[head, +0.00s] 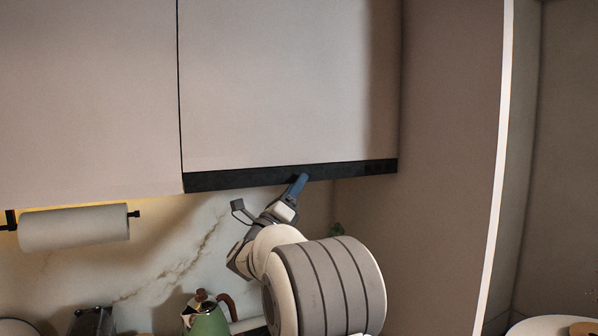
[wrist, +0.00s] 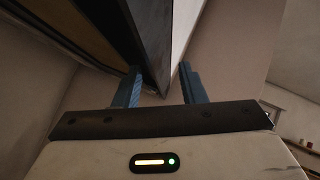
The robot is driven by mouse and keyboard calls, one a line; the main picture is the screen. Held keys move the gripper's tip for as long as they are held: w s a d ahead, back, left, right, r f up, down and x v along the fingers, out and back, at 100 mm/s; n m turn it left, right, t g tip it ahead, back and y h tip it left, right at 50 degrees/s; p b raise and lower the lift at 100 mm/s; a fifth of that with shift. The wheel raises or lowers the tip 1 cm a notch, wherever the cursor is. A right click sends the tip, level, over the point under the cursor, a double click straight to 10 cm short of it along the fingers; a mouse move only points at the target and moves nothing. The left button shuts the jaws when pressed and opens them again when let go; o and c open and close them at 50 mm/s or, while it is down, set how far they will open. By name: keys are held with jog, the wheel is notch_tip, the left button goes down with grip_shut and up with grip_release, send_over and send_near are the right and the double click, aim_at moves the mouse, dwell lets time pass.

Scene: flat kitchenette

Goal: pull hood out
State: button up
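The hood shows in the head view as a black strip (head: 235,179) along the bottom of the pale upper cabinet. In the wrist view its dark edge (wrist: 130,30) runs down from the top and narrows to a corner between my fingers. My gripper (head: 297,187) is at the strip's lower edge, right of its middle, with one blue finger overlapping the strip in the head view. In the wrist view my gripper (wrist: 161,86) is open, its two blue fingers apart on either side of the edge. A gap shows at the right finger; contact at the left finger is unclear.
A paper towel roll (head: 74,228) hangs under the left cabinet. A green kettle (head: 207,317) and a dark appliance (head: 91,322) stand below. A tall side panel (head: 450,150) bounds the right. The space in front of the cabinet doors looks clear.

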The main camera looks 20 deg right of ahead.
jog(key=shift+p+x, duration=0.45)
jog(key=shift+x, duration=0.8)
jog(key=shift+c, duration=0.6)
jog(key=c, duration=0.6)
jog(key=shift+s+r, duration=0.1)
jog(key=shift+r, duration=0.05)
grip_shut()
